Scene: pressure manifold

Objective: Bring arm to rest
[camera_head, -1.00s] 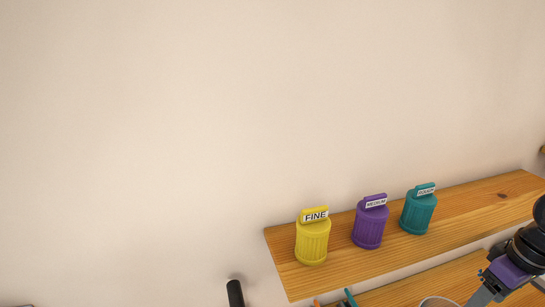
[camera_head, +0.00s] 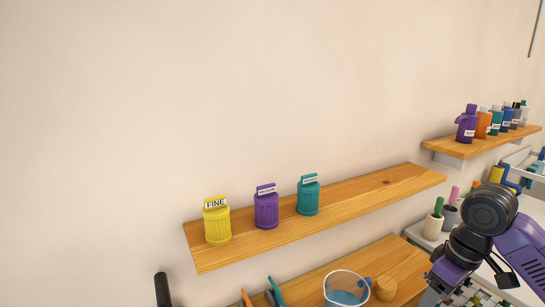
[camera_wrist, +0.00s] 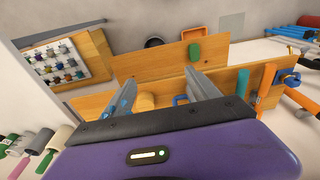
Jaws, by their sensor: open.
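My arm, purple and black, shows at the lower right of the head view, with the gripper end (camera_head: 440,287) low near the bottom edge. In the wrist view my gripper (camera_wrist: 160,92) points out over wooden boards, its two grey fingers apart. Nothing is seen held between the fingers. A cork-coloured piece and a blue ring show beyond the fingers, apart from them as far as I can tell.
A wall shelf (camera_head: 345,204) holds a yellow FINE canister (camera_head: 217,222), a purple canister (camera_head: 266,208) and a teal canister (camera_head: 308,196). Below are a clear beaker (camera_head: 346,287) and a cork-coloured piece (camera_head: 385,288). Several bottles stand on another shelf (camera_head: 480,146). The upper wall is bare.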

